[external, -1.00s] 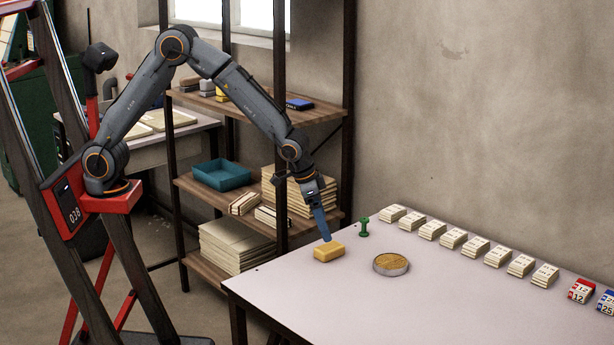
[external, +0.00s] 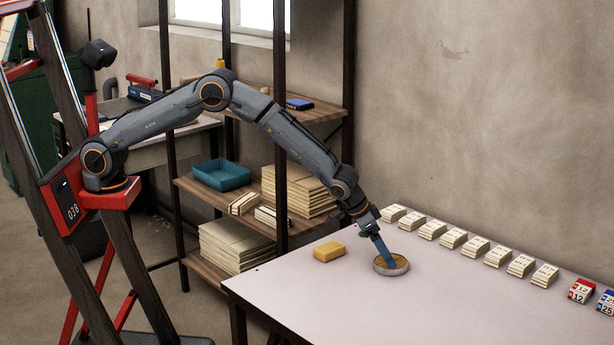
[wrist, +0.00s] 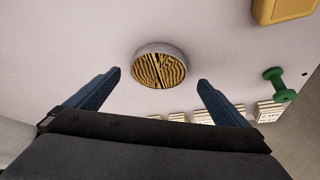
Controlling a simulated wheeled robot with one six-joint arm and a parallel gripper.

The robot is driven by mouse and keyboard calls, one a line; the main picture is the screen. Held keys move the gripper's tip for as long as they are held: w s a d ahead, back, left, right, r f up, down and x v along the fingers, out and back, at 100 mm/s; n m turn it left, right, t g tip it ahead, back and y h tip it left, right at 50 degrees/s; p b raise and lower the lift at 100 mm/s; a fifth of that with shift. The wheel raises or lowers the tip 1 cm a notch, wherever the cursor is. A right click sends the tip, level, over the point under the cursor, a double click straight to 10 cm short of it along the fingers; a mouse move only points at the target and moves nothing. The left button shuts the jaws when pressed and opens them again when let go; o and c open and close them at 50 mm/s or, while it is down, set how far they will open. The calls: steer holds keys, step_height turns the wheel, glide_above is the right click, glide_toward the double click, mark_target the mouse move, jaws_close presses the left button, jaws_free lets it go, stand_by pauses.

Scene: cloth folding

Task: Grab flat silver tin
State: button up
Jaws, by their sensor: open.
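The flat silver tin (external: 378,270) is a low round tin with a silver rim and a golden-brown patterned top. It lies on the table. In the wrist view the tin (wrist: 160,66) sits ahead of and between my two blue fingers. My gripper (external: 388,259) is open above the tin in the external view, its blue fingers pointing down and partly covering the top. In the wrist view my gripper (wrist: 158,80) shows a wide gap with nothing held.
A yellow block (external: 329,251) lies left of the tin on the pale table (external: 300,285). A green spool-shaped piece (wrist: 280,85) stands nearby. A row of paper stacks (external: 453,238) lines the wall side. The table front is clear.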

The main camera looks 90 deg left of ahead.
steer(key=shift+p+x, duration=0.3)
steer(key=shift+x, duration=1.55)
steer(key=shift+w+d, duration=0.1)
steer(key=shift+d, duration=0.1)
steer(key=shift+r, duration=0.1)
steer(key=c, duration=1.3)
